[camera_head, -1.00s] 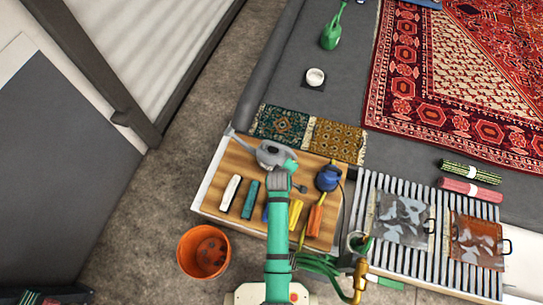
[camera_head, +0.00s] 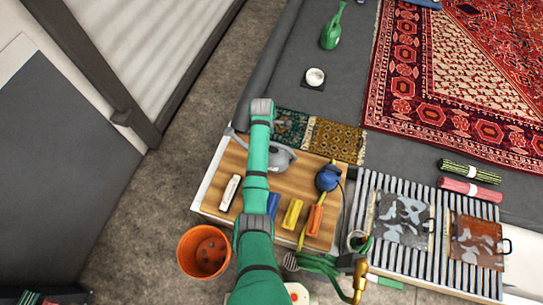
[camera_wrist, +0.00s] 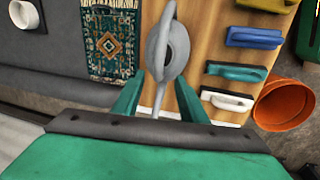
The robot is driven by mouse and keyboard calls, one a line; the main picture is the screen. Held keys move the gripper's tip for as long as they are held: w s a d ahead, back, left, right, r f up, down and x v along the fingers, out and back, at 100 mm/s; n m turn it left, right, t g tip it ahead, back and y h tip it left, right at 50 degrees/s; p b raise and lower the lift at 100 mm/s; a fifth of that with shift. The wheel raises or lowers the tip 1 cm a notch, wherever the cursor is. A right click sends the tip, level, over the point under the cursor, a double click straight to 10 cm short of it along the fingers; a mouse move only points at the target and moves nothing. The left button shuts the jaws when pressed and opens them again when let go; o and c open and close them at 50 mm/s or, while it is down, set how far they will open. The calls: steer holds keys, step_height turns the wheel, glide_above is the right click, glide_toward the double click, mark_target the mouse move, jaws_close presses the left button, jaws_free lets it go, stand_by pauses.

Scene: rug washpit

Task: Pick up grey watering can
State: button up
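The grey watering can (camera_head: 281,158) lies on the wooden top of the low table (camera_head: 229,170), partly hidden behind my green arm in the head view. In the wrist view the can (camera_wrist: 176,48) shows from above, its round grey body beyond my fingers and a thin grey part running down between them. My gripper (camera_wrist: 157,92) is open, with one green finger on each side of that thin part. I see no contact, and the height of the fingers above the can is unclear. In the head view my fingers are hidden by the arm.
White (camera_head: 230,192), blue (camera_head: 273,207) and yellow (camera_head: 292,213) brushes lie on the table near the can. A blue round-headed tool (camera_head: 328,178) is at right. An orange bucket (camera_head: 204,252) stands on the floor.

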steer(key=shift+w+d+f, duration=0.15)
steer(key=shift+w+f, duration=0.1)
steer(key=shift+f, duration=0.9)
steer(key=shift+w+d+f, duration=0.1)
steer(key=shift+w+f, duration=0.2)
steer(key=shift+f, duration=0.8)
steer(key=shift+w+d+f, duration=0.15)
steer(key=shift+w+f, duration=0.1)
steer(key=shift+f, duration=0.9)
steer(key=shift+a, duration=0.2)
jaws_close()
steer(key=shift+d, duration=0.2)
steer(key=shift+d, duration=0.1)
steer(key=shift+r, duration=0.1)
